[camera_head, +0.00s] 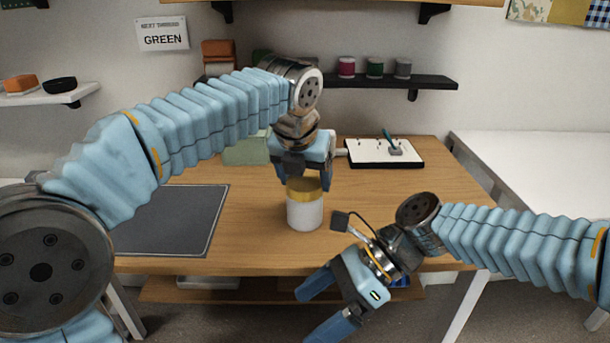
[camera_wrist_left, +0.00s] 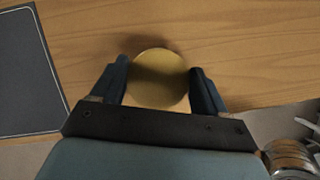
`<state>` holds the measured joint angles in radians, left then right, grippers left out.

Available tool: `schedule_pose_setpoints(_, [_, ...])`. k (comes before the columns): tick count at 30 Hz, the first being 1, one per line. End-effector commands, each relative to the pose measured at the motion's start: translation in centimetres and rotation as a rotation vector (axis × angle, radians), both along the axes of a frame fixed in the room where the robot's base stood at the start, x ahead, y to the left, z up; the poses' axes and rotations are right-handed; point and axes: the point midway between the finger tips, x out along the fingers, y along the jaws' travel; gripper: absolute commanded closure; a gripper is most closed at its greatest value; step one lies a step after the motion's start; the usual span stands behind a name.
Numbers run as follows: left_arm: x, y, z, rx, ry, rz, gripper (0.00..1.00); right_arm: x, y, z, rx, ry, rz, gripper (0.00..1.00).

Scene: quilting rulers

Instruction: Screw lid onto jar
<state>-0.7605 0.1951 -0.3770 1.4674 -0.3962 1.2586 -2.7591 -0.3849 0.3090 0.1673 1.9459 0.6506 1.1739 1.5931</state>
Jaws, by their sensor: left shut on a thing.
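A white jar (camera_head: 305,213) stands upright on the wooden table near its front edge. A gold lid (camera_head: 303,188) sits at the jar's top, level as far as I can see; whether it is threaded on cannot be told. My left gripper (camera_head: 303,180) points down from above and is shut on the lid. In the left wrist view the round lid (camera_wrist_left: 158,78) lies between the two fingers (camera_wrist_left: 158,85). The jar is hidden under the lid there. My right gripper (camera_head: 318,315) is open and empty, in front of the table's front edge, to the right of the jar.
A dark cutting mat (camera_head: 165,222) lies on the table (camera_head: 400,210) to the left. A white notepad (camera_head: 368,155) with a teal-handled tool (camera_head: 390,142) lies at the back right. A green box (camera_head: 245,150) stands behind my left arm. A shelf (camera_head: 400,82) holds thread spools. The table right of the jar is mostly clear.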

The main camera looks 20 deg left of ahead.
Motion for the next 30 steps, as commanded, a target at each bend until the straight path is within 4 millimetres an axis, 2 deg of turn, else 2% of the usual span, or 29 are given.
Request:
schedule_pose_setpoints(1, [0.0, 0.0, 0.0, 0.000, -0.001, 0.000, 0.54, 1.6, -0.5, 2.3, 0.017, -0.071, -0.037, 0.00])
schedule_pose_setpoints(6, [0.0, 0.0, 0.0, 0.000, -0.001, 0.000, 0.54, 5.6, -2.6, 9.2, 0.062, -0.259, -0.151, 0.00])
schedule_pose_setpoints(11, [0.0, 0.0, 0.0, 0.000, -0.001, 0.000, 0.54, 8.4, -4.9, 14.6, 0.116, -0.384, -0.251, 0.00])
schedule_pose_setpoints(12, [0.0, 0.0, 0.0, 0.000, -0.001, 0.000, 0.54, 9.6, -5.3, 15.4, 0.140, -0.401, -0.281, 0.00])
schedule_pose_setpoints(13, [0.0, 0.0, 0.0, 0.000, -0.001, 0.000, 0.54, 10.8, -5.4, 15.3, 0.166, -0.395, -0.301, 0.00])
schedule_pose_setpoints(15, [0.0, 0.0, 0.0, 0.000, -0.001, 0.000, 0.54, 13.0, -4.7, 13.4, 0.219, -0.345, -0.322, 0.00])
schedule_pose_setpoints(21, [0.0, 0.0, 0.0, 0.000, 0.000, 0.000, 0.54, 17.3, -3.7, 8.7, 0.337, -0.229, -0.387, 0.00])
schedule_pose_setpoints(25, [0.0, 0.0, 0.0, 0.000, 0.000, 0.000, 0.54, 18.8, -3.6, 7.0, 0.384, -0.188, -0.425, 0.00])
schedule_pose_setpoints(30, [0.0, 0.0, 0.0, 0.000, 0.000, 0.000, 0.54, 19.3, -2.9, 6.1, 0.400, -0.175, -0.438, 0.00])
